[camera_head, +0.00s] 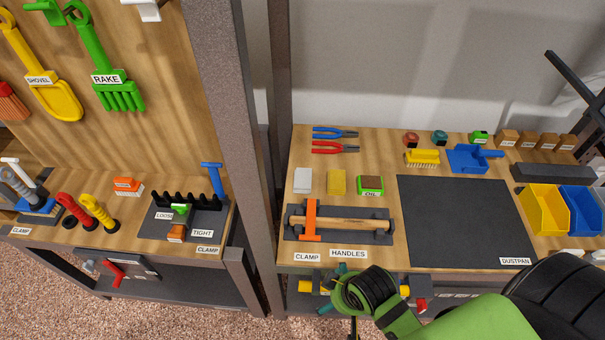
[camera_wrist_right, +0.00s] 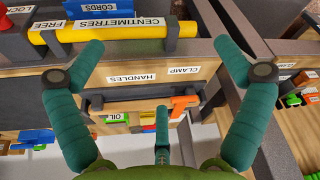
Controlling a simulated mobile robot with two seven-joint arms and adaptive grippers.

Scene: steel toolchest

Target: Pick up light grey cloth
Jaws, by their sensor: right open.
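The light grey cloth (camera_head: 303,180) is a small flat rectangle on the right-hand bench top, near its left edge. A yellow rectangle (camera_head: 337,182) lies to its right. My right gripper (camera_head: 335,290) is low in the head view, in front of the bench's front edge, nearer to me than the cloth and apart from it. In the right wrist view its teal fingers (camera_wrist_right: 158,65) are spread wide with nothing between them. I cannot make out the cloth in that view. My left gripper is not in view.
A wooden-handled tool in a rack with an orange clamp (camera_head: 311,220) lies in front of the cloth. Red pliers (camera_head: 335,147) lie behind it. A dark upright post (camera_head: 280,110) stands to its left. A yellow bar (camera_wrist_right: 120,32) crosses the wrist view.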

